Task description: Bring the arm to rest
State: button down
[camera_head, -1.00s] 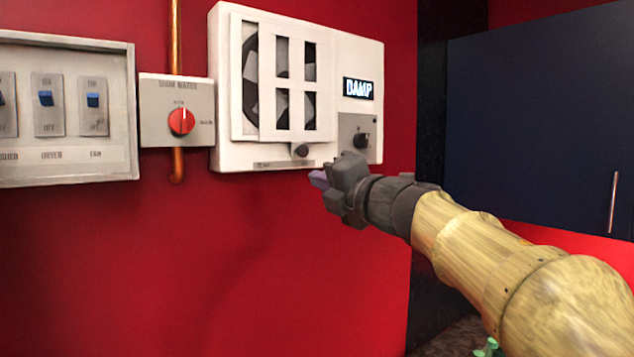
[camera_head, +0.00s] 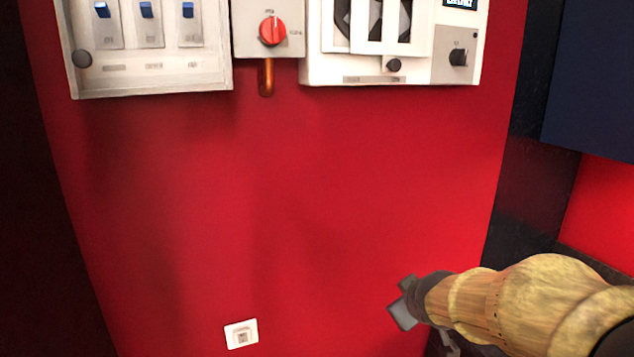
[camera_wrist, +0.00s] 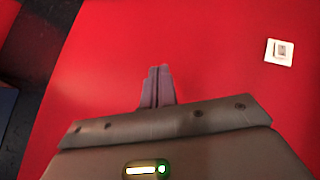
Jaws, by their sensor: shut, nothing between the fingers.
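My gripper (camera_head: 402,306) is low at the right in the head view, in front of the red wall and below the white fan unit. In the wrist view its two fingers (camera_wrist: 157,86) are together with nothing between them. My wooden-looking arm reaches in from the lower right corner. The gripper appears apart from every panel and knob.
The red wall (camera_head: 290,180) carries a switch panel (camera_head: 150,75), a red-knob box (camera_head: 271,31) and the fan unit (camera_head: 380,70). A small white socket (camera_head: 241,334) is low on the wall. A dark blue cabinet (camera_head: 600,80) is at the right.

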jog(key=s+a+f+m+g, duration=0.3)
jog(key=s+f+m+g, duration=0.3)
jog(key=s+f, duration=0.8)
jog(key=shift+s+g+y, duration=0.4)
jog(key=shift+s+g, duration=0.1)
jog(key=shift+s, duration=0.45)
jog(key=shift+w, duration=0.1)
dwell(0.4)
